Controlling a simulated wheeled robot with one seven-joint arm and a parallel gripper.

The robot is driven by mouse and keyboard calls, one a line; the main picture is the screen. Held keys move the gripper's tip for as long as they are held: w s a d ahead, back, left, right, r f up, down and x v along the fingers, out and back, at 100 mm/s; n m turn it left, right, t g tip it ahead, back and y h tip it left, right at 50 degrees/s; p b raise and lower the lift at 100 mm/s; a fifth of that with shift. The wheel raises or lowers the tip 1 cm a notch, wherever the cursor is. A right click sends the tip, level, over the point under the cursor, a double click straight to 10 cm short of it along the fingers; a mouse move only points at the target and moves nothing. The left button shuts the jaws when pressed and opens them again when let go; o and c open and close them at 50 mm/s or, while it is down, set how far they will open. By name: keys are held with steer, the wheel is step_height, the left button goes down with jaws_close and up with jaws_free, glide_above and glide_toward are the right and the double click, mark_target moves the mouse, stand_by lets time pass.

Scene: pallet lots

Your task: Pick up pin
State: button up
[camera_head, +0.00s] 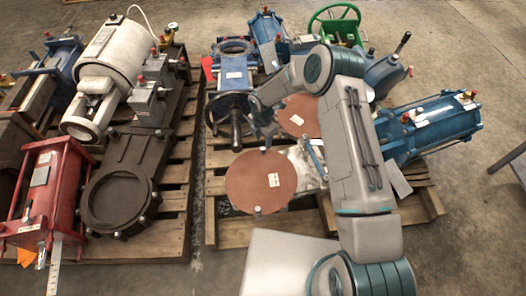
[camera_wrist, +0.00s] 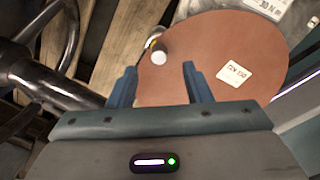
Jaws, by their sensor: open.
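The pin shows just beyond the gap between the fingertips, and nothing is held. I cannot tell how far the fingertips are above it. In the head view, small pins show at the rim of the front brown disc (camera_head: 258,182), and my arm partly hides the area around the gripper.
A dark handwheel with a shaft (camera_head: 235,125) is close to the left of my gripper. Wooden pallets (camera_head: 175,222) carry a red machine (camera_head: 45,195), a white motor (camera_head: 105,65) and blue pumps (camera_head: 432,122). Bare concrete floor (camera_head: 470,225) lies to the right.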

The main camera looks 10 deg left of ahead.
mark_target(262, 148)
step_height(262, 148, down, 5)
steer(key=shift+s+a+f+b, duration=0.1)
steer(key=shift+s+b, duration=0.05)
steer(key=shift+b, duration=1.05)
jaws_close()
